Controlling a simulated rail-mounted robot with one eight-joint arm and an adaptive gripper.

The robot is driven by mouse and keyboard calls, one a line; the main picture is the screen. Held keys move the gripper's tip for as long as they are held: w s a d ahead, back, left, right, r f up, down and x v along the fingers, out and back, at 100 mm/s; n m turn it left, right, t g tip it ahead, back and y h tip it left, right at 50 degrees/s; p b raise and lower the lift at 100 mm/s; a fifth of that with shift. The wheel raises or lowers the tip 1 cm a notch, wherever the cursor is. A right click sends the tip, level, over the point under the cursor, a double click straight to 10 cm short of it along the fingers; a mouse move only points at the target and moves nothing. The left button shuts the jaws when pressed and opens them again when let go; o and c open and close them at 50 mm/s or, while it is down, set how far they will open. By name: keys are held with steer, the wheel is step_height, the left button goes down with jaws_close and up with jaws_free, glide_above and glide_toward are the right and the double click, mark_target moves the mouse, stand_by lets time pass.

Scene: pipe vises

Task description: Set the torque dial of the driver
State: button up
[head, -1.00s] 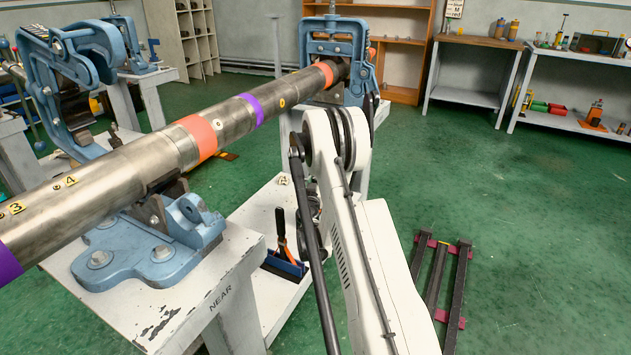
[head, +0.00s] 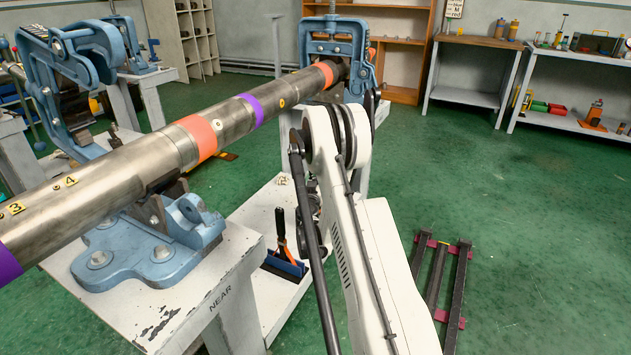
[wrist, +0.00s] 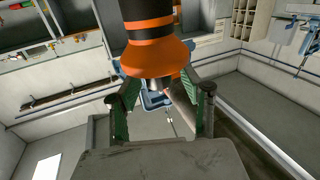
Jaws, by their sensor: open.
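In the wrist view, a large black and orange tool (wrist: 157,52), probably the driver, fills the top middle. It has a black body with thin orange bands, a flared orange collar and a short metal end. My gripper (wrist: 160,98) is open, with one green-padded finger on each side just below the collar. The metal end shows between the fingers, and I cannot tell whether either finger touches the tool. No dial marks can be read. In the head view, my arm hides the gripper.
A long pipe (head: 115,172) with orange and purple bands lies across blue vises, the near one (head: 160,248) on a white stand (head: 195,290). A blue item with a black handle (head: 284,262) sits on a low white shelf. Dark rails (head: 437,275) lie on the open green floor.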

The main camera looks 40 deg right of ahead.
step_height(320, 180, up, 9)
steer(key=shift+r, duration=0.1)
stand_by(0.3)
stand_by(0.4)
